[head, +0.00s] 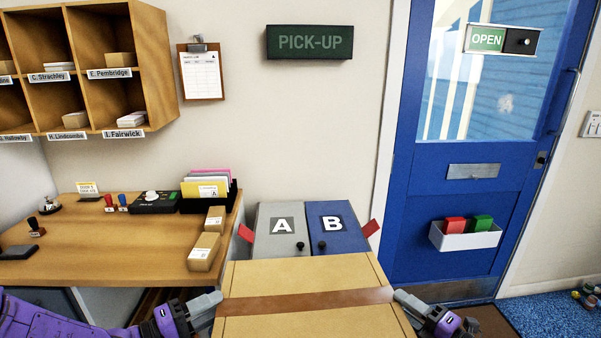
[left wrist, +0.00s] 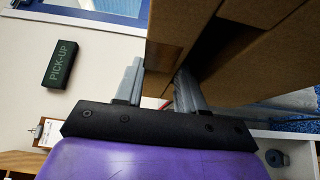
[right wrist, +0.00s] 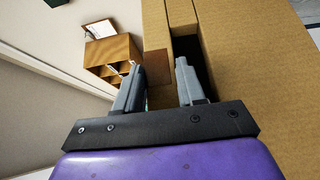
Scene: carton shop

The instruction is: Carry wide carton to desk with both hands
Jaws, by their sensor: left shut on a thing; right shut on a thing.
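The wide carton (head: 310,278), tan cardboard with a brown tape strip across its top, is at the bottom middle of the head view. My left gripper (head: 208,303) is at its left side and my right gripper (head: 408,300) at its right side. In the left wrist view the left fingers (left wrist: 158,85) are shut on the carton (left wrist: 245,60) at a dark slot in its side. In the right wrist view the right fingers (right wrist: 160,85) are shut on the carton (right wrist: 245,60) the same way. The wooden desk (head: 120,233) is at the left. The carton's underside is hidden.
The desk holds small parcels (head: 204,252), a file tray (head: 208,192), stamps (head: 109,203) and a bell (head: 48,204); its middle is mostly clear. Lockers A (head: 281,240) and B (head: 333,240) stand behind the carton. A blue door (head: 470,190) is at the right.

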